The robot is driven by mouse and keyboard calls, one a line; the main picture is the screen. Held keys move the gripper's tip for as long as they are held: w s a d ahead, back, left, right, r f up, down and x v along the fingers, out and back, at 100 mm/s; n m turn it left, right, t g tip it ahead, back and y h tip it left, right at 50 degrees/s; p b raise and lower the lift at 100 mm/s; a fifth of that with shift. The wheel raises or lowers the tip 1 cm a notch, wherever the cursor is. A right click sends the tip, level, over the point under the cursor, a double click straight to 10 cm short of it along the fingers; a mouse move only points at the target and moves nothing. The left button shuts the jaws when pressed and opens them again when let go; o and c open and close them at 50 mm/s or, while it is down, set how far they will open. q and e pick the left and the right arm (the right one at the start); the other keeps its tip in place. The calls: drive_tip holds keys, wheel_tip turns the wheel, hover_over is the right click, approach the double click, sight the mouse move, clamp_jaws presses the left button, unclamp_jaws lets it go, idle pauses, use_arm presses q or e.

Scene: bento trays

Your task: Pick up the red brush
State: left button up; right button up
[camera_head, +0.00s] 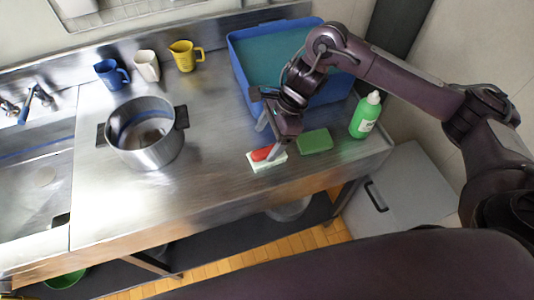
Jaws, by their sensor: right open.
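The red brush (262,153) lies near the front edge of the steel counter, on or joined to a white block (266,167); I cannot tell which. My right gripper (267,141) is open, its fingers pointing down at the brush. One finger is beside the brush's right end and the other is behind it. Whether a finger touches the brush is unclear. My left gripper is not in view.
A green sponge (315,141) and a green bottle (365,114) stand to the right. A blue basin (238,73) is behind. A steel pot (146,155) and blue, white and yellow mugs (186,56) are to the left. Counter between pot and brush is clear.

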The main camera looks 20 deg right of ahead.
sight(269, 149)
drive_tip(key=shift+d+r+n, duration=0.2)
drive_tip(key=shift+d, duration=0.3)
drive_tip(key=shift+d+r+n, duration=0.15)
drive_tip(key=shift+d+n, duration=0.05)
drive_tip(key=shift+d, duration=0.25)
drive_tip(key=shift+s+d+f, duration=0.1)
drive_tip(key=shift+s+d, duration=0.05)
drive_tip(key=shift+d, duration=0.05)
drive_tip(key=shift+a+f+g, duration=0.15)
drive_tip(key=shift+a+f, duration=0.15)
drive_tip(key=shift+f, duration=0.25)
drive_tip(key=shift+a+f+g, duration=0.15)
drive_tip(key=shift+a+f, duration=0.1)
drive_tip(key=shift+f, duration=0.3)
drive_tip(key=p+x, duration=0.1)
drive_tip(key=x, duration=0.3)
drive_tip(key=shift+w+d+f+p, duration=0.2)
drive_tip(key=shift+p, duration=0.15)
drive_tip(key=shift+a+f, duration=0.15)
drive_tip(key=shift+f, duration=0.3)
drive_tip(key=shift+c, duration=0.2)
drive_tip(key=c, duration=1)
drive_tip(key=shift+c, duration=0.3)
drive_tip(key=shift+r, duration=0.15)
